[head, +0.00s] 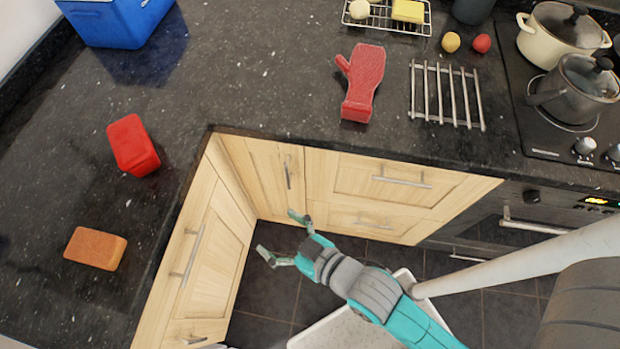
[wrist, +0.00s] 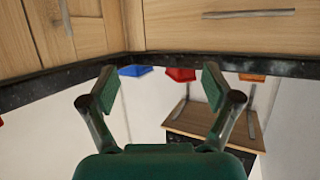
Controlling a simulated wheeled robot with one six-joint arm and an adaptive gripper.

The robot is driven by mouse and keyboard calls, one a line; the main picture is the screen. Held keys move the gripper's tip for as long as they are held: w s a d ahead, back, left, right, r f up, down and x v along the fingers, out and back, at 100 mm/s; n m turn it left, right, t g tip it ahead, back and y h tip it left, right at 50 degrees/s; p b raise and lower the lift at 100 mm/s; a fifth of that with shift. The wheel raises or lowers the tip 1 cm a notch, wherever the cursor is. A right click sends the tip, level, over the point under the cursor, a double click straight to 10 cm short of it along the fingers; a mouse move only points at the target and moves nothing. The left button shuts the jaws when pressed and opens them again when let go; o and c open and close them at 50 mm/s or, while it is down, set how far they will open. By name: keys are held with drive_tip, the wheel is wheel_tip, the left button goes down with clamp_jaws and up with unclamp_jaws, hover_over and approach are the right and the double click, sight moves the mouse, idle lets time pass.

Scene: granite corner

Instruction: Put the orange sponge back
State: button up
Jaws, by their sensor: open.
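The orange sponge (head: 95,248) lies flat on the dark granite counter at the lower left of the head view. A small orange patch, apparently the sponge, shows beyond the counter edge in the wrist view (wrist: 252,77). My gripper (head: 282,236) is open and empty over the floor, in front of the corner cabinets and well to the right of the sponge. Its two spread fingers also show in the wrist view (wrist: 158,90), with nothing between them.
A red block-shaped object (head: 133,145) and a blue box (head: 115,20) stand on the left counter. A red mitt (head: 362,82), a metal trivet (head: 446,95) and pots (head: 578,88) occupy the back counter. Granite between them is largely clear. Cabinets (head: 212,245) lie below the counter edge.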

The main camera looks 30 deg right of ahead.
drive_tip(key=s+d+r+m+t+h, duration=0.1)
drive_tip(key=s+d+m+h, duration=0.1)
drive_tip(key=s+d, duration=0.4)
drive_tip(key=s+d+r+m+t+h, duration=0.1)
drive_tip(key=s+d+m+h, duration=0.1)
drive_tip(key=s+d, duration=0.5)
drive_tip(key=s+h, duration=0.1)
drive_tip(key=s, duration=0.4)
drive_tip(key=shift+s, duration=0.3)
